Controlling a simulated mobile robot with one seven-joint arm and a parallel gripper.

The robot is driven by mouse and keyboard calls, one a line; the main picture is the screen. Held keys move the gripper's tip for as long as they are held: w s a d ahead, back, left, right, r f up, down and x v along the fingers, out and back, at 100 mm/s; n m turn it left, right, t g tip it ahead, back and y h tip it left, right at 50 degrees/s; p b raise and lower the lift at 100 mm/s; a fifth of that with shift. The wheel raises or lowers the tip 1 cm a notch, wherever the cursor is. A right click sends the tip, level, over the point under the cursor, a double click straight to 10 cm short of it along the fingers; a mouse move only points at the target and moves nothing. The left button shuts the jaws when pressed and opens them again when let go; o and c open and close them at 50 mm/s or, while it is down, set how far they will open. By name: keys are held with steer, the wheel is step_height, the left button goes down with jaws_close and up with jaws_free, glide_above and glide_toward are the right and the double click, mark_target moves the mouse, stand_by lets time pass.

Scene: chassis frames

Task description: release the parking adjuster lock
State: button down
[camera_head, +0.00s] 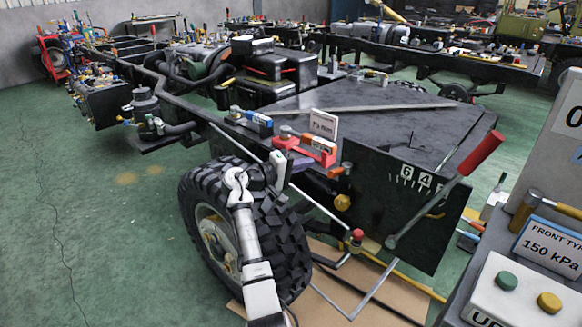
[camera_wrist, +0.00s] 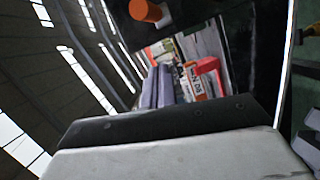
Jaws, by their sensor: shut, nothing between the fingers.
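A red clamp-like fitting (camera_head: 312,152) with an orange labelled block (camera_head: 318,141) sits on the chassis rail behind the tyre, below a small sign reading about 70 mm. I cannot tell for certain that it is the parking adjuster lock. My gripper (camera_head: 283,170) is shut and empty, just in front of and below the fitting, above the tyre. In the wrist view my narrow grey fingers (camera_wrist: 158,86) are close together, left of the red fitting (camera_wrist: 209,66) and its labelled block (camera_wrist: 191,80). Whether they touch it cannot be told.
The large tyre (camera_head: 265,235) stands below my gripper. A red-handled lever (camera_head: 482,155) rises at the right beside a numbered scale. A blue block fitting (camera_head: 258,122) sits further left on the rail. A grey console (camera_head: 535,290) with buttons stands at lower right. Green floor is clear at left.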

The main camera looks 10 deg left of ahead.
mark_target(339, 171)
steer(key=shift+s+d+f+p, duration=0.15)
steer(key=shift+d+p, duration=0.05)
steer(key=shift+d, duration=0.65)
steer(key=shift+s+d+f+p, duration=0.15)
steer(key=shift+d, duration=0.65)
steer(key=shift+s+d+f+p, duration=0.15)
steer(key=shift+d+p, duration=0.05)
steer(key=shift+d, duration=0.65)
